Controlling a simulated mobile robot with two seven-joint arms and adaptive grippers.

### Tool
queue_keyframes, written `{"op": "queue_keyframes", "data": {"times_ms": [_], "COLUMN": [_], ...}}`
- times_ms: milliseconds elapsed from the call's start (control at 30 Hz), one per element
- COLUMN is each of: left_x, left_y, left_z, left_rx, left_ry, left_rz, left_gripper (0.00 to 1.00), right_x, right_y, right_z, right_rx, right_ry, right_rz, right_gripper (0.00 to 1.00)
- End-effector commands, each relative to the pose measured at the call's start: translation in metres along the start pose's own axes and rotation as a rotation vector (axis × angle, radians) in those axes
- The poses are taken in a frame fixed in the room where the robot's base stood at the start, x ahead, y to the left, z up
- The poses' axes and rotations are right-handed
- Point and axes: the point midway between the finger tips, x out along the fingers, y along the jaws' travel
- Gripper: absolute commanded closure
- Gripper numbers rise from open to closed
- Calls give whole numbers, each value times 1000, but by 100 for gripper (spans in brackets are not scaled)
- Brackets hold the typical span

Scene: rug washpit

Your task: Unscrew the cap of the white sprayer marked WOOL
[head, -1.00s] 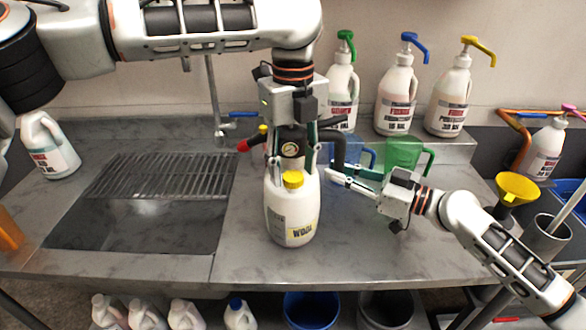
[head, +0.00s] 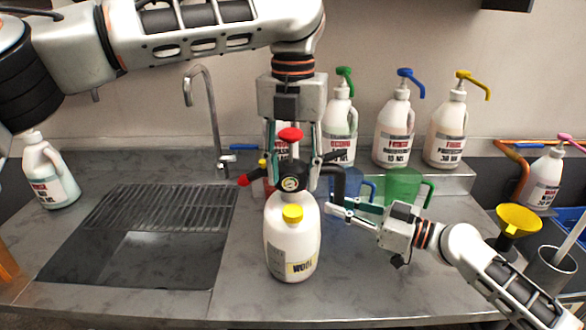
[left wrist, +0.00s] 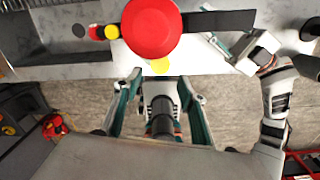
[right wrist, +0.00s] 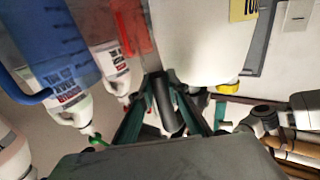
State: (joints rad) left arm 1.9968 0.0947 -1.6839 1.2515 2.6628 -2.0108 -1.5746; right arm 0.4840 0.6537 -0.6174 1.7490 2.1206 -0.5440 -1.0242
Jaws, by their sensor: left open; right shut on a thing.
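The white sprayer marked WOOL (head: 280,250) stands upright on the counter. It has a yellow cap (head: 292,213) on its shoulder, a black top with a gauge (head: 290,184) and a red knob (head: 290,134) above. My left gripper (head: 291,150) points down over the sprayer's top, open. In the left wrist view the red knob (left wrist: 151,28) is ahead of the spread, empty fingers (left wrist: 158,85). My right gripper (head: 335,207) is beside the sprayer, shut on its black curved tube; in the right wrist view this tube (right wrist: 166,108) lies between the fingers.
A blue jug (head: 350,187) and a green jug (head: 403,187) stand close behind my right gripper. Pump bottles (head: 395,135) line the back shelf. A sink with a rack (head: 160,208) lies left of the sprayer. A yellow funnel (head: 518,218) is at the right.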

Motion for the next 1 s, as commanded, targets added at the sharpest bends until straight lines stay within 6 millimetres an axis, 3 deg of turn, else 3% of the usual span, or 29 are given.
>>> {"op": "queue_keyframes", "data": {"times_ms": [267,700,1000], "left_x": [0,58,75], "left_y": [0,0,0], "left_z": [0,0,0], "left_rx": [146,145,146], "left_ry": [1,1,0], "left_rz": [0,0,-1], "left_gripper": [59,59,59], "right_x": [0,0,0], "right_y": [0,0,0], "right_z": [0,0,0], "right_rx": [0,0,0], "right_ry": [0,0,0], "right_rz": [0,0,0], "right_gripper": [100,100,100]}}
